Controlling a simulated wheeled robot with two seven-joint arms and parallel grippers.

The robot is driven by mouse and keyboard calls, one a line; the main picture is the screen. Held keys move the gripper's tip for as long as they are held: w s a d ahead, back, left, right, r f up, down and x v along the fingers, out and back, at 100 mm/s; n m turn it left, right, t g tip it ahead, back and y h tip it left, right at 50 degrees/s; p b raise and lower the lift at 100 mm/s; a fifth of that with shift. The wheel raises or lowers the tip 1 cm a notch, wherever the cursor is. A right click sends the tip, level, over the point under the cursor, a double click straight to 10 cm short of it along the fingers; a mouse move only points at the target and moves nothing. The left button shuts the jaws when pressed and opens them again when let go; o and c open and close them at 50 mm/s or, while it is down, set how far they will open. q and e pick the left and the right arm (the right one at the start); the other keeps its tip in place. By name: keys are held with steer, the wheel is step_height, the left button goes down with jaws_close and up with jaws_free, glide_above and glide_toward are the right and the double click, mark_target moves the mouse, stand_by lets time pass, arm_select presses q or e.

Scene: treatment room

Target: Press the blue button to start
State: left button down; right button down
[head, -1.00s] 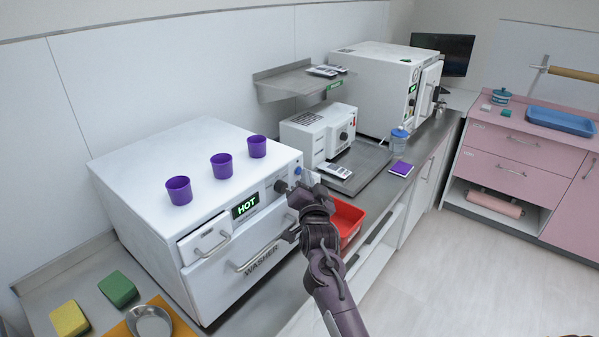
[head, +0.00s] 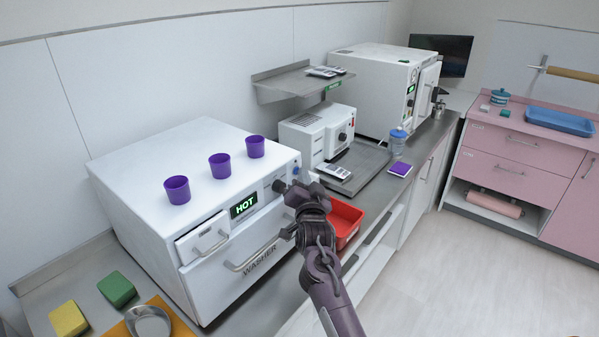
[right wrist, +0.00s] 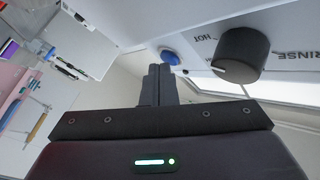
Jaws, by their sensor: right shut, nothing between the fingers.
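The white washer (head: 150,215) stands on the left counter with a green "HOT" display on its front. Its small round blue button (head: 296,171) is at the right end of the front panel, beside a dark knob (head: 279,186). In the right wrist view the blue button (right wrist: 170,57) shows just beyond my fingertips, left of the black knob (right wrist: 241,54) marked "HOT" and "RINSE". My right gripper (head: 301,187) is shut and empty, close in front of the panel; its fingers (right wrist: 157,70) point toward the button. I cannot tell whether they touch it. My left gripper is out of view.
Several purple cups, one being this cup (head: 220,166), stand on the washer. A red bin (head: 345,222) sits right of my right gripper. A smaller white device (head: 305,135) stands behind. Sponges and a metal bowl (head: 148,322) lie at front left.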

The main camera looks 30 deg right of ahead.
steer(key=shift+a+r, duration=0.1)
steer(key=shift+a, duration=0.05)
stand_by(0.5)
steer(key=shift+s+f, duration=0.2)
steer(key=shift+f, duration=0.05)
steer(key=shift+s+p, duration=0.15)
steer(key=shift+p, duration=0.15)
steer(key=s, duration=0.1)
steer(key=s+d+p, duration=0.1)
steer(key=s, duration=0.1)
steer(key=s+d, duration=0.1)
steer(key=shift+s+d+p, duration=0.15)
steer(key=shift+s+p, duration=0.15)
steer(key=shift+p, duration=0.1)
stand_by(0.6)
